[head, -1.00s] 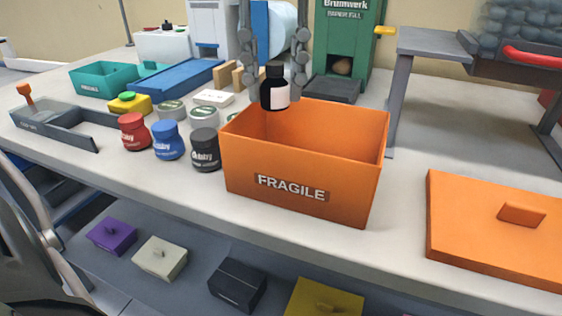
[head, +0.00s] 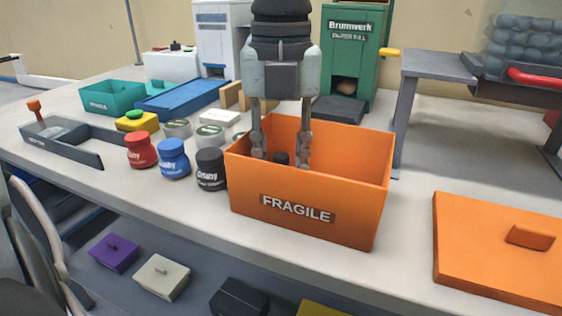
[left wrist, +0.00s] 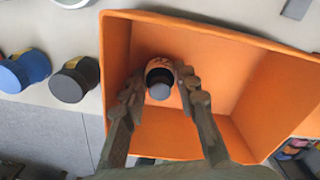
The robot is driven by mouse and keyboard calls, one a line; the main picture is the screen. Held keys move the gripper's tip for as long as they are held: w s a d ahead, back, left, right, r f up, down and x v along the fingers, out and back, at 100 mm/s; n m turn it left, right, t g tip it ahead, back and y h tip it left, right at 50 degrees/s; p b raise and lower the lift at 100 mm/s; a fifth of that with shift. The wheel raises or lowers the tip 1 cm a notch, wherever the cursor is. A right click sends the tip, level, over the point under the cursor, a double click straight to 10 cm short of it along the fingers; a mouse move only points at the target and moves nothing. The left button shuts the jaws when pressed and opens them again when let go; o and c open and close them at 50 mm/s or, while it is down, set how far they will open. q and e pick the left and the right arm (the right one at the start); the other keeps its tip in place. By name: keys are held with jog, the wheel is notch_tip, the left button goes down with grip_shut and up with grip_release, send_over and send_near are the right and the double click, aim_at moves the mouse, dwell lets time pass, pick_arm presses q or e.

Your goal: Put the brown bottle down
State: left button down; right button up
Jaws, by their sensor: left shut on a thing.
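The brown bottle (head: 281,158) is inside the orange FRAGILE box (head: 345,222). My left gripper (head: 280,163) points straight down into the box and is shut on the bottle. In the left wrist view the bottle (left wrist: 160,77) is seen from above, upright between the fingers (left wrist: 159,90), near one end of the box (left wrist: 250,105). Whether its base touches the box floor is hidden. My right gripper is in neither view.
Red (head: 141,150), blue (head: 174,159) and black (head: 210,169) jars stand left of the box, close to it. An orange lid (head: 480,250) lies at the right. A green machine (head: 353,60) stands behind. Bare table lies between box and lid.

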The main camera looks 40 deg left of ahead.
pick_arm(q)
jog(key=shift+f, duration=0.15)
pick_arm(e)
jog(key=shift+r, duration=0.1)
pick_arm(q)
jog(key=c, duration=1.6)
grip_release()
jog(key=shift+o, duration=0.8)
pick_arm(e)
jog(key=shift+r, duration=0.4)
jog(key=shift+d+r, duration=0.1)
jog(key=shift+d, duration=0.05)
